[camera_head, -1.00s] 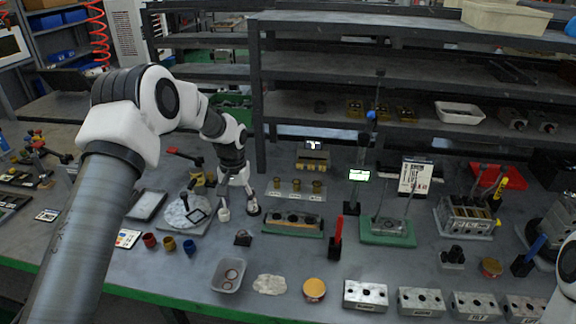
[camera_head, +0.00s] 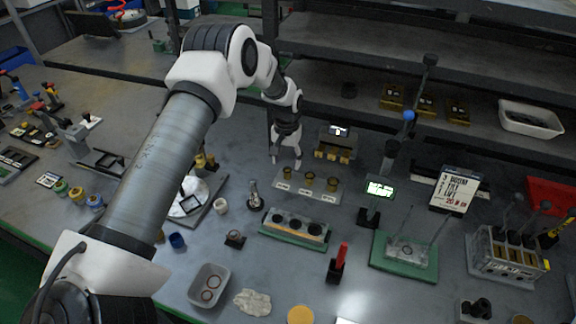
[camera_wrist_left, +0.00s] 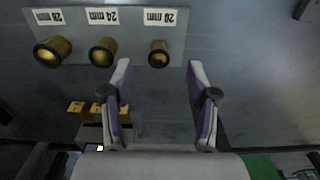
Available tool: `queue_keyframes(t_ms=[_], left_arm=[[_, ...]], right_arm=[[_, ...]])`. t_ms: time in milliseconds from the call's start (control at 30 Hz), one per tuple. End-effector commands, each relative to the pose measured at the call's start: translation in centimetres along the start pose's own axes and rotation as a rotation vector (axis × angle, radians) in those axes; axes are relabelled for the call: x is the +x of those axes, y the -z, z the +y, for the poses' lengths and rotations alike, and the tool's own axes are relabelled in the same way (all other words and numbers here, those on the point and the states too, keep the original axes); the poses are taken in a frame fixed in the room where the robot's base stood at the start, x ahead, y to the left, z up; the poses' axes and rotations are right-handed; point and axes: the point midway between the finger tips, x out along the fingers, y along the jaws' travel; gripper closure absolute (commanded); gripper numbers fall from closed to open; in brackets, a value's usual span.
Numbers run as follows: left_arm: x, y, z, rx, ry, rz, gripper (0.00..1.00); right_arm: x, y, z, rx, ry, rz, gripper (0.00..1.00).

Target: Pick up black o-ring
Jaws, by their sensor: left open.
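A small grey tray (camera_head: 193,291) near the front of the bench holds a few thin rings (camera_head: 207,295); they look dark to reddish, and I cannot tell which one is the black o-ring. My left gripper (camera_head: 286,161) is open and empty. It hangs just behind the left end of a plate with brass cups (camera_head: 309,179), well back from the tray. In the left wrist view its fingers (camera_wrist_left: 160,75) are spread with bare grey bench between them, and the cups sit beyond the fingertips. The tray is not in that view. My right gripper is not in view.
A green-based block (camera_head: 296,226), a small dark block (camera_head: 235,239) and a metal fitting (camera_head: 253,193) stand between the gripper and the tray. A red-handled tool (camera_head: 339,262) and a small lit display (camera_head: 380,190) stand to the right. A shelf rack (camera_head: 390,70) rises behind.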

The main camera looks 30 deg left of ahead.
Motion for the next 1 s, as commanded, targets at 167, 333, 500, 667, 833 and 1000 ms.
queue_keyframes(t_ms=[167,333,500,667,833,1000], left_arm=[[2.1,0.1,0.0,0.001,0.001,0.001,0.41],[2.2,0.1,0.0,0.001,0.000,0.002,0.41],[2.3,0.1,0.0,0.001,0.000,0.001,0.41],[2.5,0.0,0.0,0.001,0.000,0.001,0.41],[2.7,0.0,0.0,0.001,0.000,0.001,0.41],[2.7,0.0,0.0,0.001,0.000,0.001,0.41]], right_arm=[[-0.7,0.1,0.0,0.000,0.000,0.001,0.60],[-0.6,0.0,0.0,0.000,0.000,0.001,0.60],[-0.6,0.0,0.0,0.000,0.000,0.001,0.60],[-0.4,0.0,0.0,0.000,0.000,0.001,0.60],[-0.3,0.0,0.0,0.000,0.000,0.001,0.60],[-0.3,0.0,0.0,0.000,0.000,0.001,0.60]])
